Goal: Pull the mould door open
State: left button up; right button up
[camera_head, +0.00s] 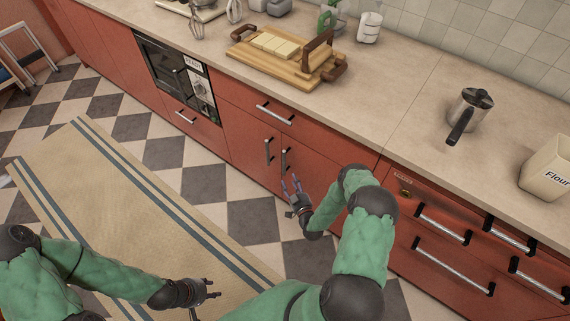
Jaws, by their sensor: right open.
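Two red cabinet doors stand side by side below the counter, a left door (248,152) and a right door (314,166), each with an upright metal bar handle, the left handle (268,151) and the right handle (286,160). Both doors look shut. I cannot tell from any marking which is the mould door. My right gripper (291,182) is open and empty, its fingers pointing up just below the right handle in the picture. Contact is not visible. My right arm hides part of the cabinet front. My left gripper (214,288) is open and empty over the striped rug.
A wooden board (285,70) with pale blocks and a hinged wooden piece lies on the counter (390,85). A metal pot (470,112) and a flour canister (547,170) stand right. An oven (168,68) is left.

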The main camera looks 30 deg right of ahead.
aim_at(285, 163)
jog(key=shift+w+d+r+b, duration=0.1)
jog(key=shift+w+d+b, duration=0.45)
jog(key=shift+w, duration=1.15)
jog(key=shift+w+d+r+b, duration=0.1)
jog(key=shift+w+d+b, duration=0.4)
jog(key=shift+w, duration=1.2)
jog(key=shift+w+d+r+b, duration=0.1)
jog(key=shift+w+d+b, duration=0.4)
jog(key=shift+w, duration=1.2)
jog(key=shift+a, duration=0.15)
jog(key=shift+c, duration=0.2)
grip_shut()
